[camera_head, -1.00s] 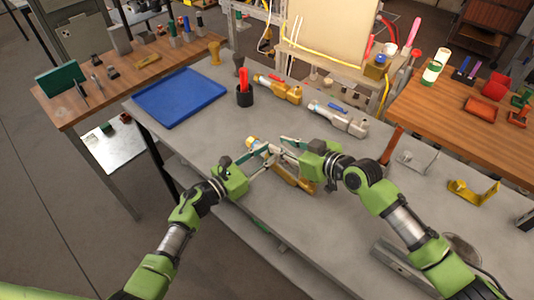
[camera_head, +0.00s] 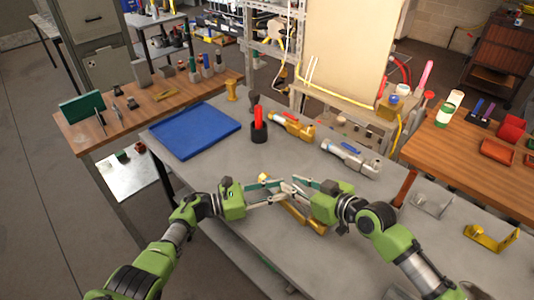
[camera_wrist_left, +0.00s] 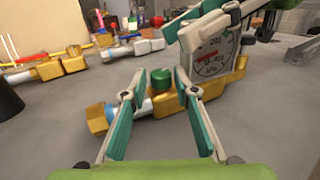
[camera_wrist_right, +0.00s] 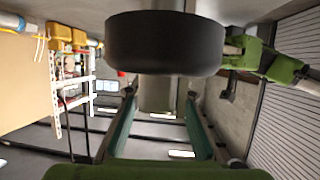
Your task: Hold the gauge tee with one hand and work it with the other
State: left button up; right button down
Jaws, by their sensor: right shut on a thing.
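The gauge tee has a brass body (camera_head: 294,212), which lies along the grey bench top in the head view, partly hidden by my grippers. The left wrist view shows its white-faced gauge (camera_wrist_left: 212,60), a green knob (camera_wrist_left: 161,81) and a brass end (camera_wrist_left: 97,118). My right gripper (camera_head: 290,186) is shut on the gauge part of the tee. A black round part (camera_wrist_right: 165,43) fills the top of the right wrist view, just beyond the fingers. My left gripper (camera_wrist_left: 161,93) is open, its fingertips apart on either side of the green knob; contact cannot be told.
On the grey bench (camera_head: 215,158) lie a blue tray (camera_head: 195,130), a black cup (camera_head: 259,132) with a red item, another brass fitting (camera_head: 292,125) and a silver fitting (camera_head: 350,158). Yellow (camera_head: 490,238) and grey (camera_head: 432,207) brackets stand at the right. The bench's left front is clear.

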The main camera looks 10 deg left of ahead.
pick_arm(q)
jog(key=shift+r+g, duration=0.15)
jog(key=shift+g, duration=0.15)
jog(key=v, duration=1.1)
jog(key=shift+s+a+f, duration=0.1)
jog(key=shift+a+f, duration=0.15)
jog(key=w+d+r+m+g+y, duration=0.2)
jog(key=d+r+m+g+y, duration=0.45)
jog(key=d+r+g, duration=0.35)
jog(key=w+a+r+t+y, duration=0.2)
jog(key=w+a+r+y, duration=0.15)
jog(key=y, duration=0.25)
jog(key=shift+h, duration=0.35)
jog(key=x, duration=0.8)
jog(key=w+x, duration=0.1)
jog(key=x, duration=0.3)
jog(key=shift+d, duration=0.25)
jog(key=shift+f+t, duration=0.3)
jog(key=shift+d+r+n, duration=0.1)
jog(key=shift+n, duration=0.65)
jog(key=shift+m, duration=0.5)
jog(key=shift+w+r, duration=0.15)
jog(key=shift+r, duration=0.1)
jog(key=v, duration=1.1)
jog(key=shift+r, duration=0.15)
